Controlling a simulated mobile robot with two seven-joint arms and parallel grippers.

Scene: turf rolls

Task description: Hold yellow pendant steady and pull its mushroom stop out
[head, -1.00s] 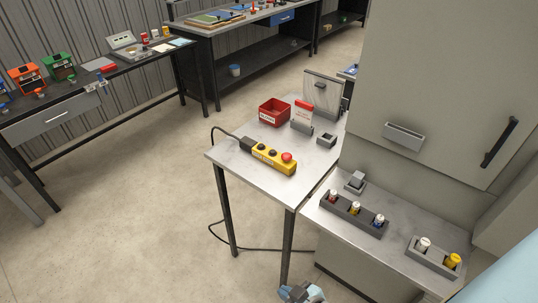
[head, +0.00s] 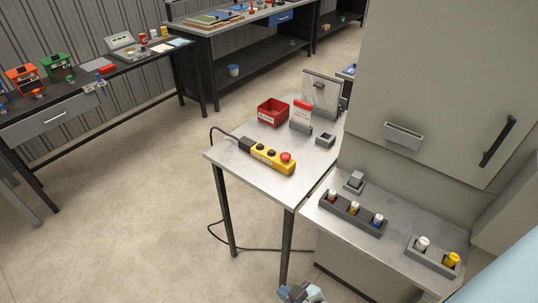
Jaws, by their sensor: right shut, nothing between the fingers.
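The yellow pendant (head: 269,158) lies on the light table (head: 230,161), with dark buttons along its top. Its red mushroom stop (head: 286,157) sits at the end nearest the table's front right. A black cable runs from the pendant's far left end over the table edge. My right gripper (head: 301,293) shows at the bottom edge of the head view, partly cut off. It is shut and empty, low in front of the table and well apart from the pendant. My left gripper is not in view.
A red bin (head: 272,112), a red-and-white sign (head: 301,113) and a small grey block (head: 325,140) stand behind the pendant. To the right, a shelf carries a dark holder (head: 352,216) with several small bottles, beside a grey cabinet (head: 440,90). The black cable hangs to the floor.

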